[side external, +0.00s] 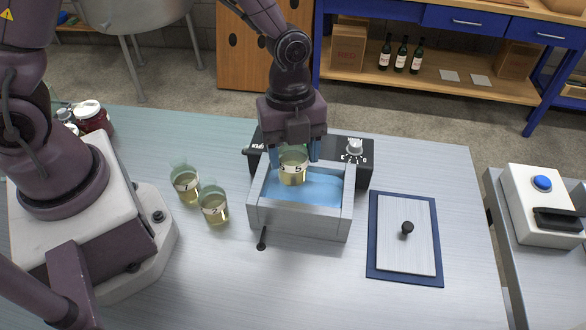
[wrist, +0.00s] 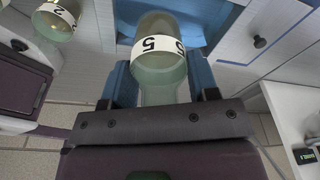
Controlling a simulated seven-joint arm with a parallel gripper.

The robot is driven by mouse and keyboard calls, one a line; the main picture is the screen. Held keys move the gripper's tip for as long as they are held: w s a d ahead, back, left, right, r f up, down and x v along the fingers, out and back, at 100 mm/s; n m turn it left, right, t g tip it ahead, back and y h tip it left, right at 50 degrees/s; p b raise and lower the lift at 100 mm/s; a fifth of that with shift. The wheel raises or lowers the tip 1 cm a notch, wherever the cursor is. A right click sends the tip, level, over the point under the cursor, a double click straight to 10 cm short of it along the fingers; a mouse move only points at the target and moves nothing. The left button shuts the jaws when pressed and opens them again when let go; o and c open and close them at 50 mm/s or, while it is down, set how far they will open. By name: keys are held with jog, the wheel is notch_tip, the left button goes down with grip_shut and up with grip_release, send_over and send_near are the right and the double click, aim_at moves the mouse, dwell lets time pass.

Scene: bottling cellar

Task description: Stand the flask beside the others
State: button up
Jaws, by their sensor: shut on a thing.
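My gripper (side external: 294,153) is shut on a flask (side external: 292,168) of pale yellow liquid, its blue fingers on either side of the glass. In the wrist view the held flask (wrist: 160,65) has a white band marked 5. In the side view it appears over the blue basin of a grey bath (side external: 300,221); I cannot tell whether its base is in the liquid. Two similar flasks, one farther back (side external: 186,184) and one nearer (side external: 214,206), stand upright on the table left of the bath. A banded flask (wrist: 55,20) also shows at the wrist view's top left.
A dark panel with a pale knob (side external: 354,149) is behind the bath. A knobbed lid (side external: 407,248) lies on a blue mat right of it. A red-filled jar (side external: 92,116) stands at the back left. The front table is mostly clear.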

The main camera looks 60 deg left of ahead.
notch_tip(320, 180, up, 8)
jog(key=shift+f, duration=0.25)
jog(key=shift+s+a+r, duration=0.15)
jog(key=shift+a+r, duration=0.2)
jog(key=shift+a, duration=0.25)
jog(key=s+a, duration=0.7)
jog(key=a, duration=0.4)
jog(key=shift+a+f, duration=0.1)
jog(key=shift+f, duration=7.85)
jog(key=shift+s+f, duration=0.1)
jog(key=shift+f, duration=0.55)
jog(key=o, duration=1)
jog(key=shift+o, duration=0.4)
jog(key=shift+w, duration=0.2)
